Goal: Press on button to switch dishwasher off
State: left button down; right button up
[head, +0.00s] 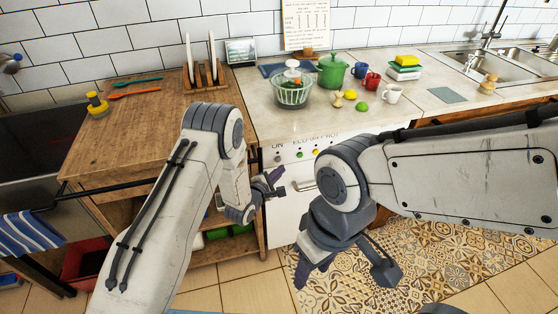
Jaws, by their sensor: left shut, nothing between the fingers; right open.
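The white dishwasher (284,222) stands under the counter in the middle. Its top panel carries printed labels, "ON" and "ECO" among them, and small round buttons. A dark button (278,158) sits under "ON", a green button (299,154) under "ECO", and a yellow button (315,152) to its right. My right arm partly covers the labels and panel farther right. My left gripper (276,182) is shut and empty, in front of the dishwasher just below the dark button; I cannot tell whether it touches. My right gripper (345,272) is open and empty, lower and to the right, over the patterned floor.
The dishwasher handle (303,186) is close to my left gripper. The counter (283,124) above holds a glass bowl (292,92), a green pot (332,72) and cups. A wooden shelf unit (150,128) with a plate rack stands left. A patterned rug (440,262) lies right.

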pick_arm(q)
jog(key=shift+s+d+p, duration=0.1)
jog(key=shift+s+d, duration=0.1)
jog(key=shift+s, duration=0.45)
jog(key=shift+s+d+p, duration=0.15)
jog(key=shift+s+d, duration=0.1)
jog(key=shift+s, duration=0.4)
jog(key=shift+s+d+p, duration=0.1)
jog(key=shift+s+d, duration=0.1)
jog(key=shift+s, duration=0.45)
pick_arm(e)
jog(key=shift+r, duration=0.45)
pick_arm(q)
jog(key=shift+r, duration=0.15)
